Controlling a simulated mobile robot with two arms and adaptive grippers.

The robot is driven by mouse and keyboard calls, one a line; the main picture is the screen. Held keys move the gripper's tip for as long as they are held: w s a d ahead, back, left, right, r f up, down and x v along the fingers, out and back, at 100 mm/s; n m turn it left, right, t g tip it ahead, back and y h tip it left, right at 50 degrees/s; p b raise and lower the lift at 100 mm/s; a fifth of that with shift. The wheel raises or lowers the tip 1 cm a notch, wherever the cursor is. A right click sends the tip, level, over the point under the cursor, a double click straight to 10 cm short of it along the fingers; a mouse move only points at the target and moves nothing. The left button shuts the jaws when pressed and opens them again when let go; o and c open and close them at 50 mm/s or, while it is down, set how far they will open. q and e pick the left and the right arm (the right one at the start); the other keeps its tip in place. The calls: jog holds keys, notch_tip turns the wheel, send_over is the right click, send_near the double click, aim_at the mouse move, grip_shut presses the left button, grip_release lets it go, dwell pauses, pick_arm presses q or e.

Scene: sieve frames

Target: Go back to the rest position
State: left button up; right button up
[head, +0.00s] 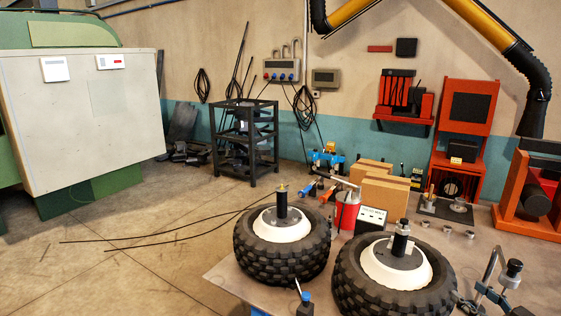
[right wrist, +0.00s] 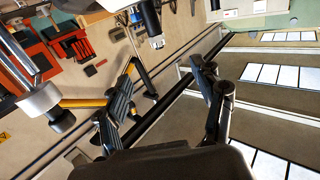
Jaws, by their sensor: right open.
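My right gripper (right wrist: 164,74) shows in the right wrist view, with its two dark fingers spread apart and nothing between them. The room looks strongly tilted in that view, and the fingers stand in front of wall and bright window panes. My left gripper is not in view. Two knobbly black tyres with white hubs and upright dark posts lie flat on the table, the left tyre (head: 252,262) and the right tyre (head: 350,297). No gripper touches either tyre in the head view.
A bent metal rod (head: 490,268) with dark and blue parts rises at the lower right. A black rack (head: 245,142) and a green-white machine (head: 85,115) stand beyond. The left floor is largely open.

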jog(key=s+a+f+g+h, duration=0.1)
jog(key=s+a+f+g, duration=0.3)
jog(key=a+f, duration=0.45)
jog(key=s+a+f+g, duration=0.2)
jog(key=s+a+f, duration=0.4)
jog(key=a+f, duration=0.3)
jog(key=s+a+m+g+h, duration=0.1)
jog(key=s+a+g+h, duration=0.15)
jog(key=s, duration=0.75)
jog(key=s+a+g+h, duration=0.1)
jog(key=s+a+g, duration=0.3)
jog(key=s, duration=0.6)
notch_tip(320, 180, down, 27)
jog(key=s+g+b, duration=0.1)
jog(key=s+g, duration=0.1)
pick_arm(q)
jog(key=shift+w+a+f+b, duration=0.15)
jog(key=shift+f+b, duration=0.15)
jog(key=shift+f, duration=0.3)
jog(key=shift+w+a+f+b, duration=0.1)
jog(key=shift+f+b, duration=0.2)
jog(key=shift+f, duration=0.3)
pick_arm(e)
jog(key=s+d+f+g, duration=0.1)
jog(key=s+d+f, duration=0.1)
jog(key=s+f, duration=1.5)
jog(key=shift+d, duration=0.35)
